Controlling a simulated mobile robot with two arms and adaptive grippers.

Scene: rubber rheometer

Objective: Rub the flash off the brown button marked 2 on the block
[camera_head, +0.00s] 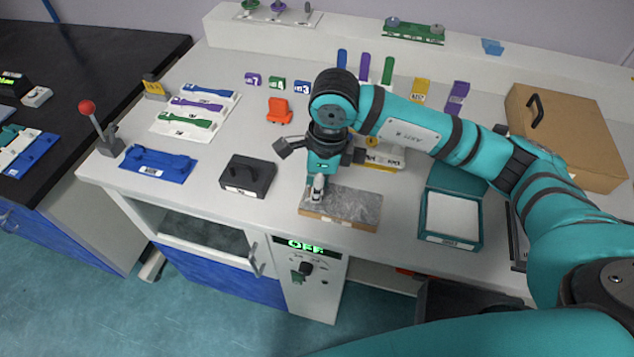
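The block (350,206) has a rough grey top and a light wooden front edge, and lies near the front edge of the bench. My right gripper (316,188) points down over the block's left end, with its tips at or just above the grey top. A small pale grey part shows at the tips; I cannot tell whether it is fingertips or a held piece. No brown button marked 2 can be made out; the gripper covers that part of the block. My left gripper is not in view.
A dark box (248,177) stands left of the block, and a teal tray (424,232) with a white pad stands right. A red-knobbed lever (87,108) and a blue fixture (158,164) are further left. A cardboard box (570,135) is at the back right.

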